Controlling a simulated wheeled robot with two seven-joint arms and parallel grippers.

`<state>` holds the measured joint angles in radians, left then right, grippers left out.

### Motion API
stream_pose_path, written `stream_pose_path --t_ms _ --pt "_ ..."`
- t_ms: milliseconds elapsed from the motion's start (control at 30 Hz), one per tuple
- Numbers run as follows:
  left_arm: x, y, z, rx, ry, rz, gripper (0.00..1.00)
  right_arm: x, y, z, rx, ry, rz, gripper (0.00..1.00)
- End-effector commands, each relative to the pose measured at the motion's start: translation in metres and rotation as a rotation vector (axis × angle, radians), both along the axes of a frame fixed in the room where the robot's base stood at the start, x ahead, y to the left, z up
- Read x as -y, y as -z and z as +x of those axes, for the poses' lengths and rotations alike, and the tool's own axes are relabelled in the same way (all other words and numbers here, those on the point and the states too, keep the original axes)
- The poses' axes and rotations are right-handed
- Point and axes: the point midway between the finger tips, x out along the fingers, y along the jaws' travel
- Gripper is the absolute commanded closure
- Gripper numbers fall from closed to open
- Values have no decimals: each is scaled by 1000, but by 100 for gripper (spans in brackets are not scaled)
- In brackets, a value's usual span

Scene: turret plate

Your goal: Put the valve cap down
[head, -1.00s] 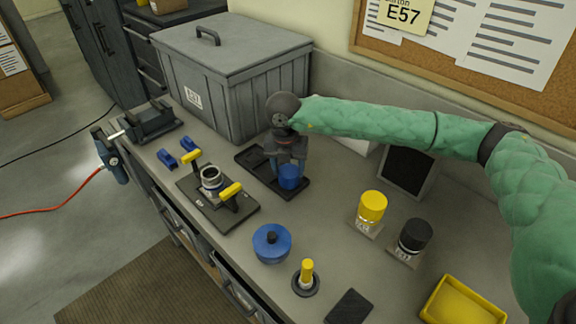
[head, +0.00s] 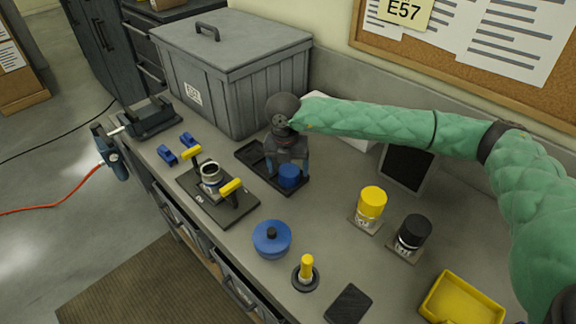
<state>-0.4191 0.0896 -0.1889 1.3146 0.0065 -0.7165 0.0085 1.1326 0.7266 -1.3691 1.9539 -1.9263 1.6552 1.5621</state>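The blue valve cap (head: 289,176) stands upright in the right part of a dark two-part tray (head: 249,155) on the bench. My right gripper (head: 288,174) points down over it, with its dark fingers on either side of the cap. The fingers look spread, with a small gap beside the cap. The cap's top and back are partly hidden by the gripper. My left gripper is not in view.
A dark plate (head: 237,206) with a metal ring and yellow handles is left of the tray. A grey bin (head: 230,85) stands behind.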

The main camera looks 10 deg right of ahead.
Motion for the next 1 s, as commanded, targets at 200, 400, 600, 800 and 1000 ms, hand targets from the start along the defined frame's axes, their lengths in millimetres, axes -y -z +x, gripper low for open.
stream_pose_path --t_ms 200,400,600,800,1000 --pt "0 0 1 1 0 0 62 0 0 0 0 0 0 22" --pt "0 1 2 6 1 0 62 0 -2 0 0 0 0 22" --pt "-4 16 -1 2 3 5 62 0 -6 0 1 0 1 22" --pt "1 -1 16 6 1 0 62 -1 -17 0 0 0 1 22" --pt "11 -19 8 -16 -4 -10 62 -2 -35 1 3 1 1 22"
